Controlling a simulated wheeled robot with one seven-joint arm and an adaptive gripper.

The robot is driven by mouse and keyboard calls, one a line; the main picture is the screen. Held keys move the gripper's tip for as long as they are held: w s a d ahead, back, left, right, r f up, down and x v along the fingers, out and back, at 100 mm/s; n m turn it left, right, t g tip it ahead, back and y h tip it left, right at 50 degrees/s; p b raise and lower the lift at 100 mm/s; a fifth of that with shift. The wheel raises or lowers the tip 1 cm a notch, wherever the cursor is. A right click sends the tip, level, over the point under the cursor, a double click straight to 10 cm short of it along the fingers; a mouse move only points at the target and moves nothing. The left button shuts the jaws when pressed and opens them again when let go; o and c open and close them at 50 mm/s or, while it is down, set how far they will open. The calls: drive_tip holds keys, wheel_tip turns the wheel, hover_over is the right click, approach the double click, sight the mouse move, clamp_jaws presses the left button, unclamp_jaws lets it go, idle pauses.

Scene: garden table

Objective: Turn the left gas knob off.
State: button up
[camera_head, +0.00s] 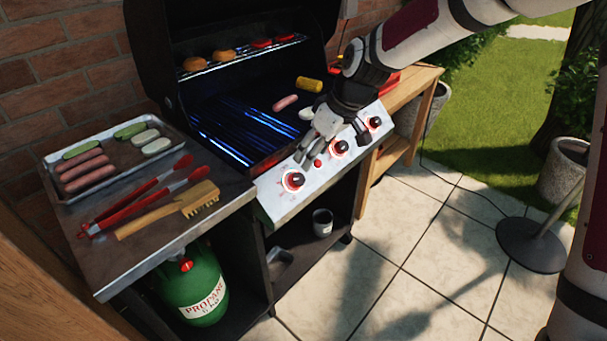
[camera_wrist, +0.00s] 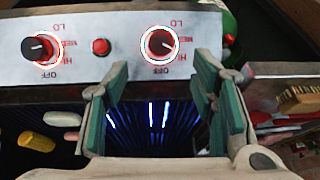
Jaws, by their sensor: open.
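The left gas knob (camera_head: 293,180) is a black and red dial with a glowing ring on the sloping front panel of the grill. In the wrist view it is the right-hand dial (camera_wrist: 160,43), its pointer turned away from the OFF mark printed below it. My gripper (camera_head: 326,143) is open and empty above the panel, beside the middle knob (camera_head: 340,147). In the wrist view its fingers (camera_wrist: 158,80) stand apart, with the left knob between and beyond their tips. No contact with the knob shows.
A red button (camera_head: 317,163) sits between the left and middle knobs. The right knob (camera_head: 375,122) is farther along the panel. Blue flames glow under the grill grate (camera_head: 235,130). Tongs (camera_head: 135,195) and a brush (camera_head: 170,209) lie on the left side shelf.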

sight(299, 178)
drive_tip(key=b+x, duration=0.1)
drive_tip(key=x, duration=0.9)
drive_tip(key=c, duration=1.1)
